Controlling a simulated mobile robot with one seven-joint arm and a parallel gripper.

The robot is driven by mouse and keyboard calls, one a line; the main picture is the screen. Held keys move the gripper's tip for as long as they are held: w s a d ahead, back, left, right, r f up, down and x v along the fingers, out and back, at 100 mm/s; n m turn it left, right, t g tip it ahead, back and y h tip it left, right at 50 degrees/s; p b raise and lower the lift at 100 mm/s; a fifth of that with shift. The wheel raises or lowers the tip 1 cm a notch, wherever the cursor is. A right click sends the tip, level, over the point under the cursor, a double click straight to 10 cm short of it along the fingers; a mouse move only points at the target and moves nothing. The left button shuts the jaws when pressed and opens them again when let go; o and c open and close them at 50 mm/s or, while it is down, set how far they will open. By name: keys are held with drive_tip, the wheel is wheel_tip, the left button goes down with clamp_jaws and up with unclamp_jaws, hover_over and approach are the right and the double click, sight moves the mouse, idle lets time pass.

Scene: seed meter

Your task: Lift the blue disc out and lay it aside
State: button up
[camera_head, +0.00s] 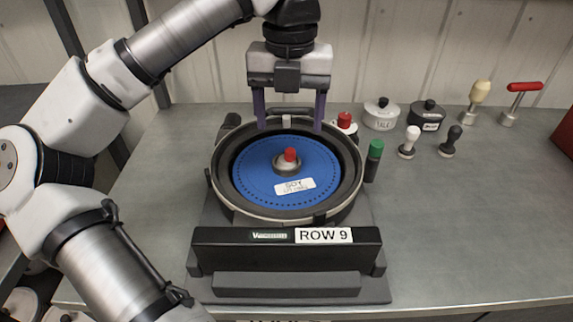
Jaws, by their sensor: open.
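The blue disc (253,180) lies flat inside the round dark housing (219,190) of the seed meter. It has a ring of small holes, a white label reading SOY, and a grey hub with a red knob (290,155) at its middle. My gripper (290,125) is open and empty, pointing down over the back part of the housing. Its two purple fingers are spread wide, behind the red knob in the picture. Whether the fingertips touch the housing or disc, I cannot tell.
A black bar marked ROW 9 (286,250) stands in front of the housing. A green-capped bottle (374,162) stands close at its right. Lidded pots (381,114) and several knobbed tools (478,95) stand at the back right. The grey table (470,220) is clear at the right front.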

sight(286, 153)
wheel_tip(286, 153, down, 3)
drive_tip(key=shift+f, duration=0.1)
drive_tip(key=shift+s+a+f+p, duration=0.15)
drive_tip(key=shift+f+p, duration=0.2)
drive_tip(key=shift+f, duration=1)
drive_tip(key=shift+w+a+f+p, duration=0.1)
drive_tip(key=shift+f+p, duration=0.2)
drive_tip(key=shift+f, duration=1.05)
drive_tip(key=c, duration=1)
drive_tip(key=shift+c, duration=0.3)
drive_tip(key=shift+r, duration=0.15)
